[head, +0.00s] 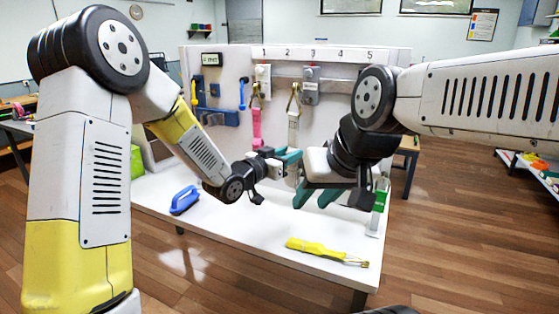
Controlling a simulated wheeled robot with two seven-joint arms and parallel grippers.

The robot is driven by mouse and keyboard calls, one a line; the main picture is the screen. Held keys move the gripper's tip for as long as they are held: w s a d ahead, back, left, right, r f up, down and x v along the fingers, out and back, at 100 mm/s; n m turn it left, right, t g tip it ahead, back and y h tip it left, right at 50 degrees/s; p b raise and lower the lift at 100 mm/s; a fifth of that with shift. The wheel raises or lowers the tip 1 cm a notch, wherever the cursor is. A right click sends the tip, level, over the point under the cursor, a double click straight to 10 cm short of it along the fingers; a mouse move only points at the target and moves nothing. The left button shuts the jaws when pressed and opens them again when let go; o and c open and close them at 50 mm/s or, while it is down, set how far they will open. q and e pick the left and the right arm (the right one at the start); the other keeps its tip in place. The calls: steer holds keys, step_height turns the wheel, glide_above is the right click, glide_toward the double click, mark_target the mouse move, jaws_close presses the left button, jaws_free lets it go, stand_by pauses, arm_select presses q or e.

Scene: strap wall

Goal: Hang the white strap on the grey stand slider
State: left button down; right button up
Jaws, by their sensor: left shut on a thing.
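The white strap (293,130) is upright in front of the wall panel, with its tan loop (294,98) at the top. My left gripper (291,162) is shut on the strap's lower part. The grey stand slider (311,86) is on the panel's rail under number 3. The tan loop is just left of the slider; I cannot tell whether they touch. My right gripper (331,196) is in front of the table, right of and below the left one. Its teal fingers are apart, with nothing seen between them.
A pink strap (257,125) hangs left of the white one, below a white slider (263,75). A blue-handled tool (184,199) and a yellow brush (320,249) lie on the white table (260,225). A green-and-white item (379,200) is at the table's right edge.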

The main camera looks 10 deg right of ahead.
arm_select(q)
steer(key=w+d+f, duration=0.2)
steer(key=w+d, duration=0.3)
steer(key=w, duration=0.2)
steer(key=shift+w, duration=0.25)
stand_by(0.8)
stand_by(0.6)
steer(key=c, duration=0.9)
jaws_free()
steer(key=shift+c, duration=0.2)
steer(key=shift+s+a, duration=0.1)
